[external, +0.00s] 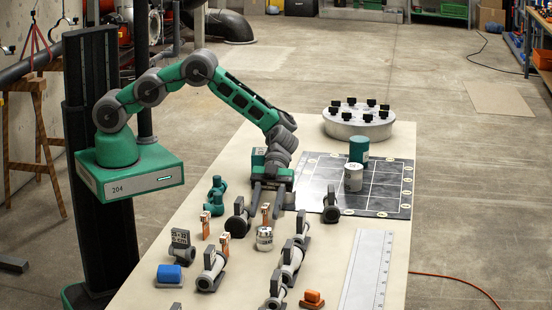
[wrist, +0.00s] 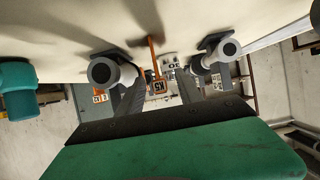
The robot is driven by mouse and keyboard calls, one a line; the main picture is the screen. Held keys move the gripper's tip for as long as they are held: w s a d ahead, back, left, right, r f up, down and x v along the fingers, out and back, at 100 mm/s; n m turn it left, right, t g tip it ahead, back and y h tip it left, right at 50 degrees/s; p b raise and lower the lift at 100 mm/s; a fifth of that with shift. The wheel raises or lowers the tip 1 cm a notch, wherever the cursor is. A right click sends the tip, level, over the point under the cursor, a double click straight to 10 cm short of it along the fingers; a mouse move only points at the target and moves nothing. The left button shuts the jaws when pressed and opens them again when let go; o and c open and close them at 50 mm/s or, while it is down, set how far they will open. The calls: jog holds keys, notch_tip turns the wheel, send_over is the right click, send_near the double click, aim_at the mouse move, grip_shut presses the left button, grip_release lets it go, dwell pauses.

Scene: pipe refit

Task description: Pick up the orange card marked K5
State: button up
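The orange card marked K5 (wrist: 158,86) shows upside down in the wrist view, with a thin orange upright part and its label between my two fingers. In the external view, a small orange upright piece (external: 265,214) stands just in front of the fingertips; it seems to be this card, but its mark is too small to read there. My gripper (external: 268,201) is low over the table, fingers spread and empty. It also shows in the wrist view (wrist: 158,96). I cannot tell whether the card is between the fingers in depth or just beyond them.
Grey pipe fittings (external: 238,222) stand close on both sides. Other small orange pieces (external: 224,244) and a white can (external: 264,238) stand nearby. A teal fitting (external: 214,196) is to the left. A dark gridded board (external: 385,185) and round tray (external: 358,126) lie to the right.

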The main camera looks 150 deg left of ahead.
grip_shut()
dwell(0.6)
